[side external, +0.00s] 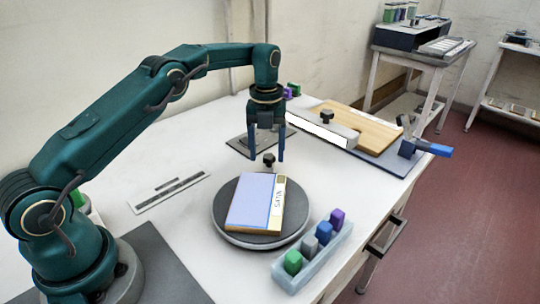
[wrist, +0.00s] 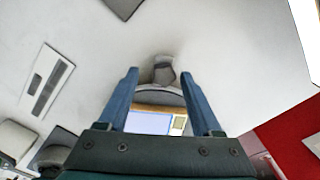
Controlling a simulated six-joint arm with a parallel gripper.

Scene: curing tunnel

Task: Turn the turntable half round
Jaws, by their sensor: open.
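The turntable (side external: 298,208) is a dark round disc with a grey rim on the white table. A flat lilac box (side external: 252,203) with a yellow and white edge marked "SATA" lies on it. A dark knob (side external: 268,159) stands at the turntable's far rim; it also shows in the wrist view (wrist: 163,72). My gripper (side external: 267,158) points down with its blue fingers open, one on each side of the knob in the picture. In the wrist view, the fingers (wrist: 159,75) are apart with nothing held. Whether they touch the knob cannot be told.
A tray of several coloured blocks (side external: 312,258) stands close at the turntable's front right. A dark plate (side external: 238,143) lies behind, a slotted strip (side external: 170,192) to the left. A wooden board (side external: 372,130) with a white fence and clamp is at the back right.

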